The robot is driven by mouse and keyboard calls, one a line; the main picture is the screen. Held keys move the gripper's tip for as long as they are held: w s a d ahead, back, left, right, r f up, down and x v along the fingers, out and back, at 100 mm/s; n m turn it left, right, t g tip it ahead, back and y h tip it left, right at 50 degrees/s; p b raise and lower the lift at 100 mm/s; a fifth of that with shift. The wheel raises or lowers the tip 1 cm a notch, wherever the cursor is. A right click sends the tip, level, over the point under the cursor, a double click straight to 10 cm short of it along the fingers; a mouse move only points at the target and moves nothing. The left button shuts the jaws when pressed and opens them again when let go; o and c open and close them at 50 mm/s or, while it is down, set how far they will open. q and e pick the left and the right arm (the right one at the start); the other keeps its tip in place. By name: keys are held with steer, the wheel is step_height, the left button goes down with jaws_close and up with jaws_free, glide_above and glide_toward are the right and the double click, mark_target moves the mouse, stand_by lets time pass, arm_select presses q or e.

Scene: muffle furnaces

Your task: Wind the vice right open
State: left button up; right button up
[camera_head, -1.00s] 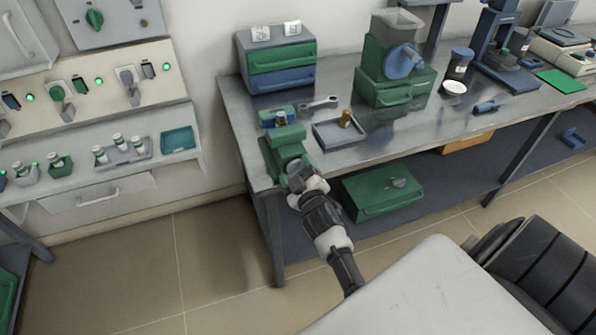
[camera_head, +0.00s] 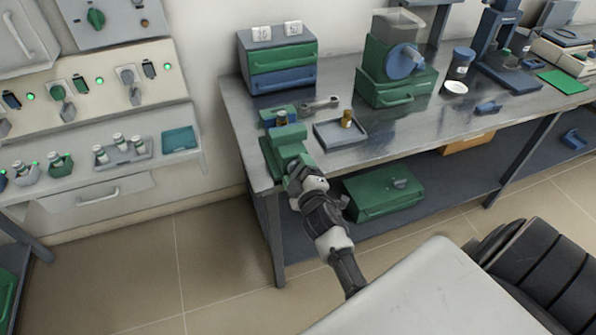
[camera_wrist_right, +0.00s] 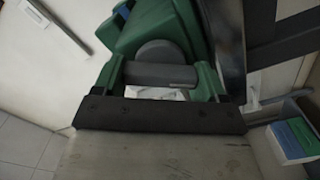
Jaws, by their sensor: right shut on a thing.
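The green vice (camera_head: 286,143) is fixed at the left front corner of the metal bench. A small blue part with a yellowish piece (camera_head: 280,116) shows at its back end; the gap between its jaws is not clear in this view. My right gripper (camera_head: 297,176) is at the vice's front end, shut on the vice handle, with the wrist hiding most of it. In the right wrist view the grey handle bar (camera_wrist_right: 160,74) lies crosswise between two green pieces, with the green vice body (camera_wrist_right: 150,25) beyond. My left gripper is not in view.
On the bench (camera_head: 410,127), a grey tray (camera_head: 326,140) with a brass piece and a wrench (camera_head: 320,104) lie near the vice. A drawer unit (camera_head: 280,66) stands behind. A green case (camera_head: 383,192) is on the lower shelf. The floor left of the bench is clear.

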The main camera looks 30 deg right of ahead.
steer(key=o, duration=0.9)
steer(key=shift+s, duration=0.1)
steer(key=shift+f+m, duration=0.1)
steer(key=shift+m, duration=0.2)
